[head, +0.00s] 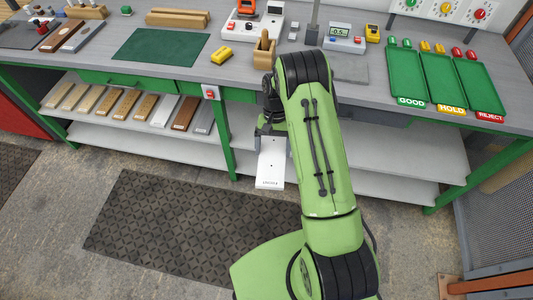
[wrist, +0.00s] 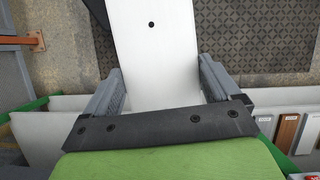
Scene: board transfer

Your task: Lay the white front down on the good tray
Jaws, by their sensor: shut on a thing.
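The white front (head: 270,165) is a flat white board with a small dark mark and print near its lower end. My gripper (head: 273,133) is shut on it and holds it out in front of the bench, over the floor. In the wrist view the white front (wrist: 155,50) sits between the two grey fingers of my gripper (wrist: 158,85), with a dark hole in its face. The good tray (head: 405,78) is the green tray labelled GOOD at the bench's right, left of the hold tray. It looks empty and is apart from the board.
The hold tray (head: 443,80) and reject tray (head: 480,85) stand right of the good tray. Several boards lie on the shelf (head: 95,132) below the bench (head: 225,83). A scale with a display (head: 345,38) and a wooden holder (head: 264,52) stand on the bench. A dark mat (head: 180,225) lies on the floor.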

